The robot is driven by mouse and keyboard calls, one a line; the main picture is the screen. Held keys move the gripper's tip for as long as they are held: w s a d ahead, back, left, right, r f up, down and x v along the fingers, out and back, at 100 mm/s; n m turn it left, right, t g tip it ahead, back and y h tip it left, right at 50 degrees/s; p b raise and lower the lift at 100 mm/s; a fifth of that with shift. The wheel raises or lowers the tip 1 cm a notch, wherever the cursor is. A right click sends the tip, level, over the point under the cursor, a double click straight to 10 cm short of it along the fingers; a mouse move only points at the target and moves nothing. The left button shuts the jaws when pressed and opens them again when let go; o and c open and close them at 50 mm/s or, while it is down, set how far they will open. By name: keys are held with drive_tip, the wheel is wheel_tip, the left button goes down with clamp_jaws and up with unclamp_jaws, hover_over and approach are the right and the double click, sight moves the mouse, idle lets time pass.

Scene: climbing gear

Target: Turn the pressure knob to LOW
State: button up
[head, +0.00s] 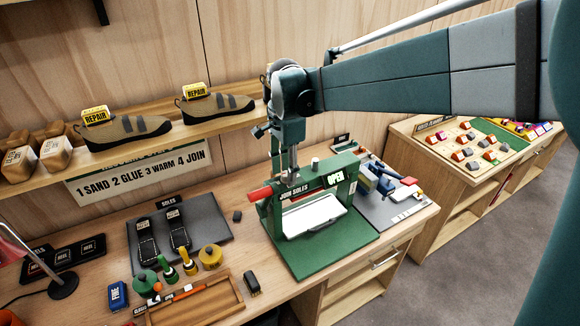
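The green press (352,190) stands on the workbench, with a "JOIN SOLES" label, a lit "OPEN" sign (335,178) and a red handle (261,194) at its left. A white plate (313,214) lies inside its frame. A small pale cylinder (315,162) stands on the press top; I cannot tell whether it is the pressure knob. No LOW marking is readable. My gripper (292,180) points down at the top of the press, left of the pale cylinder. Its fingers are small here and overlap the press, so contact and opening cannot be made out.
Left of the press are a dark mat (207,216) with soles, glue pots (210,257) and a wooden tray (236,290). A shelf (208,122) with shoes runs behind. A grey mat (395,214) with tools lies right. A lamp (62,286) stands far left.

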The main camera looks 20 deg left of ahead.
sight(286, 173)
wheel_tip(286, 173, up, 12)
idle(0.7)
idle(0.4)
drive_tip(key=s+d+f+n+t+b, duration=0.1)
drive_tip(key=s+d, duration=0.2)
drive_tip(key=d, duration=0.5)
drive_tip(key=s+d+n+t+y, duration=0.1)
drive_tip(key=s+d+n, duration=0.1)
drive_tip(key=d, duration=0.7)
drive_tip(key=s+d+f+n+t+b, duration=0.1)
drive_tip(key=s+d, duration=0.2)
drive_tip(key=d, duration=0.5)
drive_tip(key=s+d+f+n+t+b, duration=0.1)
drive_tip(key=s+d+f+n+t, duration=0.1)
drive_tip(key=s+d+f, duration=0.4)
drive_tip(key=s+d+f+n+t+h+b, duration=0.1)
drive_tip(key=s+d+f+n+t, duration=0.1)
drive_tip(key=s+d+f, duration=0.3)
drive_tip(key=s+d+n, duration=0.1)
drive_tip(key=s+d, duration=0.2)
drive_tip(key=d, duration=0.3)
drive_tip(key=shift+s+d+f, duration=0.15)
drive_tip(key=shift+d+f, duration=0.2)
drive_tip(key=shift+d, duration=0.05)
